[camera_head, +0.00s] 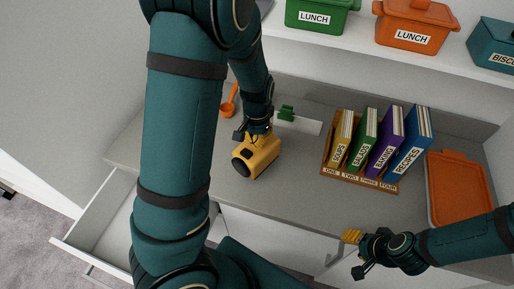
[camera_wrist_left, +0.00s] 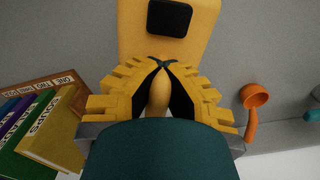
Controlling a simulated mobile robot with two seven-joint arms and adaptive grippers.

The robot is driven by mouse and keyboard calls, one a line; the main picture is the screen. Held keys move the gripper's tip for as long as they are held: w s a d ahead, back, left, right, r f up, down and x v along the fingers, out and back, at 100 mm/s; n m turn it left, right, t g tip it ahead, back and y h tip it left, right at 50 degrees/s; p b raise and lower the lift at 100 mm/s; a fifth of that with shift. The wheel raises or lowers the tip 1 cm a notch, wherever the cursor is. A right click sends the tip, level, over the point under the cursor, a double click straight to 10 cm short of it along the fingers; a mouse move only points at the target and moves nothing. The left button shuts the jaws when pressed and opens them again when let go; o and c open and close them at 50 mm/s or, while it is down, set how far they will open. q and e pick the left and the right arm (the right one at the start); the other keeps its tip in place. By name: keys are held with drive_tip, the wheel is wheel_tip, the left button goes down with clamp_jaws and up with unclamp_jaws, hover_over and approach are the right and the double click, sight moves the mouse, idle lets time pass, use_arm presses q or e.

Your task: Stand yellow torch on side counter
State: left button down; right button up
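The yellow torch (camera_head: 262,158) is at the side counter (camera_head: 290,187), left of the book rack. Its body lies sideways, with a dark round end facing the lower left. I cannot tell whether it touches the counter. My left gripper (camera_head: 256,136) is at the torch from above. In the left wrist view, the left gripper's fingers (camera_wrist_left: 160,72) close around the torch's yellow handle, and the torch body (camera_wrist_left: 165,40) with a black patch lies beyond them. My right gripper (camera_head: 353,255) looks open and empty, in front of the counter.
A wooden rack (camera_head: 362,182) holds several labelled books. An orange tray (camera_head: 458,185) lies on the right. An orange scoop (camera_head: 229,103) and a green item (camera_head: 287,113) are behind the torch. An open drawer (camera_head: 105,215) projects at left. Lunch boxes stand on the shelf above.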

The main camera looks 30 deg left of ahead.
use_arm(q)
wheel_tip(320, 180, down, 4)
drive_tip(key=shift+r+b, duration=0.2)
drive_tip(key=shift+b, duration=0.1)
drive_tip(key=shift+f, duration=0.15)
drive_tip(key=shift+f, duration=0.15)
drive_tip(key=c, duration=1.1)
unclamp_jaws()
drive_tip(key=shift+c, duration=0.2)
